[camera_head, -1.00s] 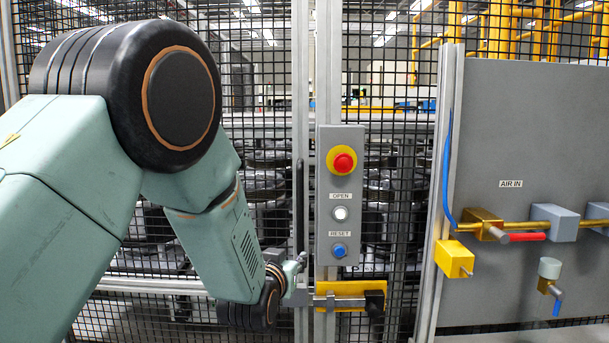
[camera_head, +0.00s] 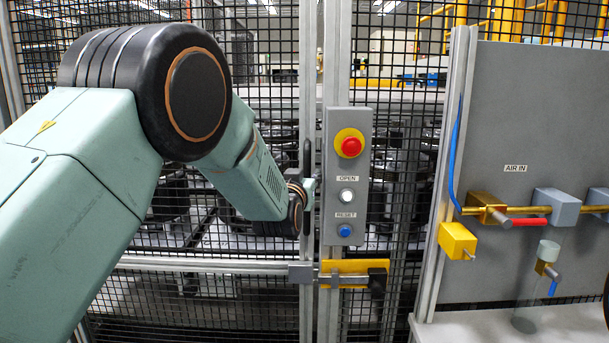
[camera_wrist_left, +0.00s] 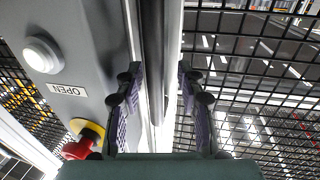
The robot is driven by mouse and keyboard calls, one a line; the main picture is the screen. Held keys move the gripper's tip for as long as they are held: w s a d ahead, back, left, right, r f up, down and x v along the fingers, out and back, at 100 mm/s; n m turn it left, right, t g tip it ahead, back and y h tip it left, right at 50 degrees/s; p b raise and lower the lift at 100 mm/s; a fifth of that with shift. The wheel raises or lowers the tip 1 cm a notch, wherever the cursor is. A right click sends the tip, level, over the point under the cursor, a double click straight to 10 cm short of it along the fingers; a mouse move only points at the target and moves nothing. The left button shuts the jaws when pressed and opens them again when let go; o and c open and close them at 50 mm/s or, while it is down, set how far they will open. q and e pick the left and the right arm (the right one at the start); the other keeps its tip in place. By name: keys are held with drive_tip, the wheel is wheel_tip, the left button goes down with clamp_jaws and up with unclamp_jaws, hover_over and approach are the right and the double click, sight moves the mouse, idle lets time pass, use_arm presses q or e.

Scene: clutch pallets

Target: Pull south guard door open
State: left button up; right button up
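The guard door is a black mesh panel (camera_head: 170,235) at the left in the head view, edged by a silver upright (camera_head: 308,90). A dark vertical handle (camera_head: 307,158) is on that upright. My left gripper (camera_head: 309,190) is at the handle's lower part, left of the button box. In the left wrist view its two fingers (camera_wrist_left: 158,105) are apart, with a dark vertical bar (camera_wrist_left: 152,45) between them; I see no clear contact. A yellow latch plate (camera_head: 343,267) with a metal bolt and black knob (camera_head: 378,278) sits below the gripper. My right gripper is not in view.
The grey button box (camera_head: 346,215) stands close right of the gripper, with its red stop button (camera_head: 351,147); it also shows in the left wrist view (camera_wrist_left: 60,85). An air panel (camera_head: 520,125) with valves and a yellow block (camera_head: 457,241) is at the right, above a pale ledge (camera_head: 540,325).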

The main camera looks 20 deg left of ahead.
use_arm(q)
drive_tip(key=shift+w+d, duration=0.3)
drive_tip(key=shift+d, duration=0.15)
drive_tip(key=shift+a, duration=0.4)
drive_tip(key=c, duration=0.5)
drive_tip(key=shift+d, duration=0.25)
clamp_jaws()
drive_tip(key=shift+a, duration=0.1)
